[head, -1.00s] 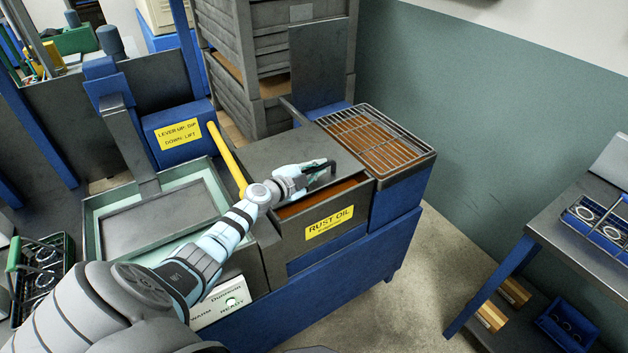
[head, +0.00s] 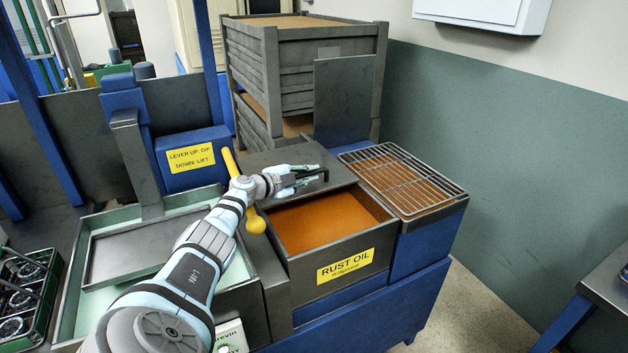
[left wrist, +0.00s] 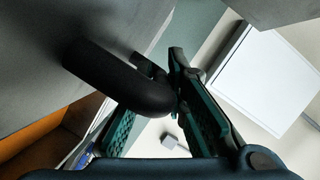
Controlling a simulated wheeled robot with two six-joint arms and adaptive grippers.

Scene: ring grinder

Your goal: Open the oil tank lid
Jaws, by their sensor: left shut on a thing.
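The oil tank (head: 345,268), marked RUST OIL, shows orange-brown oil (head: 325,220) through a wide opening at its front. Its grey lid (head: 282,156) stands toward the back of the tank; I cannot tell its exact tilt. The lid's dark curved handle (head: 322,172) is at the lid's front. My left gripper (head: 300,177) is at this handle. In the left wrist view the thick black handle (left wrist: 120,82) passes between the green-padded fingers of my left gripper (left wrist: 160,72), which are shut on it. The right gripper is not in view.
A wire rack (head: 400,178) over a tray sits right of the tank. A yellow lever (head: 231,162) stands close beside my left arm. Stacked grey crates (head: 290,65) and an upright grey panel (head: 342,105) are behind. A green basin (head: 70,315) lies left.

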